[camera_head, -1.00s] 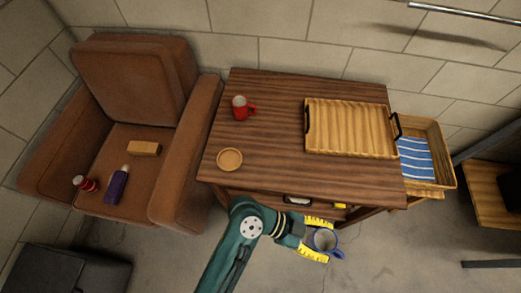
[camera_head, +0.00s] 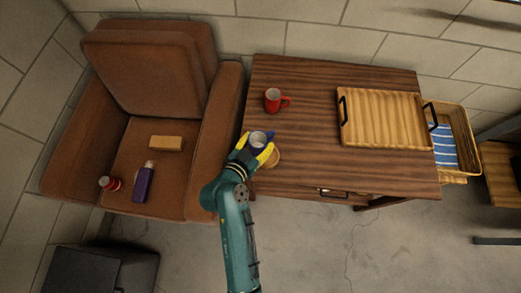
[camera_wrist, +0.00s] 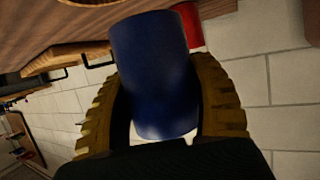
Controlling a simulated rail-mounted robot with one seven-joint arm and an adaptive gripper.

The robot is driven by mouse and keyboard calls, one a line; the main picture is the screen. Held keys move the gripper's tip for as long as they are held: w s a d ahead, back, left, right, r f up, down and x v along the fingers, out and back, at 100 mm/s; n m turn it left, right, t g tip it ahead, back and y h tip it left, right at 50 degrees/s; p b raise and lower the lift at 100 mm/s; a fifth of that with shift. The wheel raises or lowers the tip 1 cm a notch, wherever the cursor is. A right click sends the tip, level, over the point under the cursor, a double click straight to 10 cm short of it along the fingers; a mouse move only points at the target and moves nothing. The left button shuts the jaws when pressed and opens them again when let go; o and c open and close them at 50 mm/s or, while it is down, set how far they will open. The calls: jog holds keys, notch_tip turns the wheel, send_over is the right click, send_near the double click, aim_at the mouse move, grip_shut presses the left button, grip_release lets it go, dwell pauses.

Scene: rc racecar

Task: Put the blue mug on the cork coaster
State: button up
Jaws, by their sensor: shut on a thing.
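The blue mug (camera_head: 258,140) is held between the yellow fingers of my gripper (camera_head: 256,148), over the left front part of the table. In the wrist view the mug (camera_wrist: 155,75) fills the space between the ridged fingers. The cork coaster (camera_head: 273,159) shows just to the right of my gripper, partly hidden by the fingers. The mug appears behind and left of the coaster's visible part. I cannot tell exactly how high the mug is above the table.
A red mug (camera_head: 272,101) stands on the wooden table (camera_head: 310,140) behind my gripper. A wooden tray (camera_head: 383,119) with black handles covers the table's right side. The brown armchair (camera_head: 229,110) stands close on the left. The table's middle front is clear.

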notch_tip(320, 180, down, 5)
jog(key=shift+w+r+b, duration=0.1)
jog(key=shift+b, duration=1)
jog(key=shift+r, duration=0.15)
jog(key=o, duration=1.2)
jog(key=shift+f, duration=0.2)
jog(key=shift+o, duration=0.2)
